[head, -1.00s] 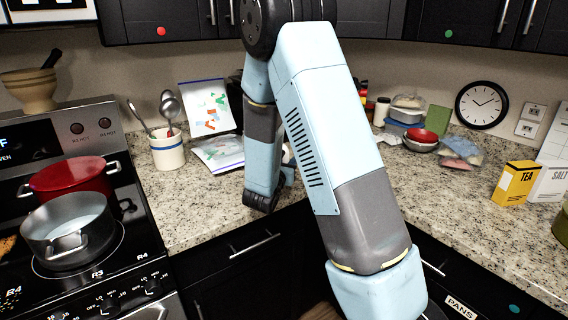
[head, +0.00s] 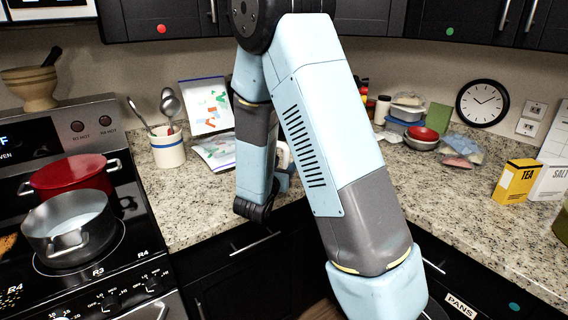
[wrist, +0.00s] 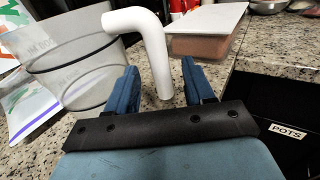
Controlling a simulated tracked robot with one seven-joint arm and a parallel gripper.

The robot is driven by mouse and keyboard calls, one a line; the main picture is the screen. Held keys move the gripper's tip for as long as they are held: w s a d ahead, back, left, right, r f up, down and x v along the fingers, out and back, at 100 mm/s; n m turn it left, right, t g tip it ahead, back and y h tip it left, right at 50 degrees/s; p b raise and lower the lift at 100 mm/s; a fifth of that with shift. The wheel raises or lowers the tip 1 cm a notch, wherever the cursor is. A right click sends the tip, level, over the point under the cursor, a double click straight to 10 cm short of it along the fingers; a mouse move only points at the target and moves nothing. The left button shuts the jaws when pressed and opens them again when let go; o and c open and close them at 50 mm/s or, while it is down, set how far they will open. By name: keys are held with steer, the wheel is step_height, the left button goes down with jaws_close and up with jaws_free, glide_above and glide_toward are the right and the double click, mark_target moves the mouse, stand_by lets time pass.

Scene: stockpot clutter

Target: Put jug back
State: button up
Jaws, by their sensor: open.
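The jug (wrist: 75,65) is a clear, grey-tinted vessel with dark bands, at the upper left of the wrist view. Its white bent handle (wrist: 152,50) runs out from the rim and down. My gripper (wrist: 159,78) is open, with one blue finger on each side of the handle's lower part. I cannot tell whether either finger touches it. In the head view a small white part, perhaps the handle (head: 283,155), shows beside my arm. Most of the jug and my gripper are hidden there behind my arm.
A brown container with a white lid (wrist: 203,42) stands behind the handle. Bags (head: 218,152) and a utensil crock (head: 168,150) stand left of my arm. A steel pot (head: 68,228) and a red pot (head: 72,177) sit on the stove. The front left counter is clear.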

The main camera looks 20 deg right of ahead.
steer(key=v, duration=0.7)
steer(key=s+d+r+m+g+h, duration=0.3)
steer(key=s+d+r+m+g, duration=0.4)
steer(key=s+d+m+g, duration=0.4)
steer(key=s+d+r+m+g+y, duration=0.2)
steer(key=s+m+y, duration=0.3)
steer(key=s+m, duration=0.4)
steer(key=s+a+r+m+t+y, duration=0.4)
steer(key=s+a+r+m+y, duration=0.2)
steer(key=a+r+m+y, duration=0.2)
steer(key=shift+a+y, duration=0.5)
steer(key=shift+a, duration=0.05)
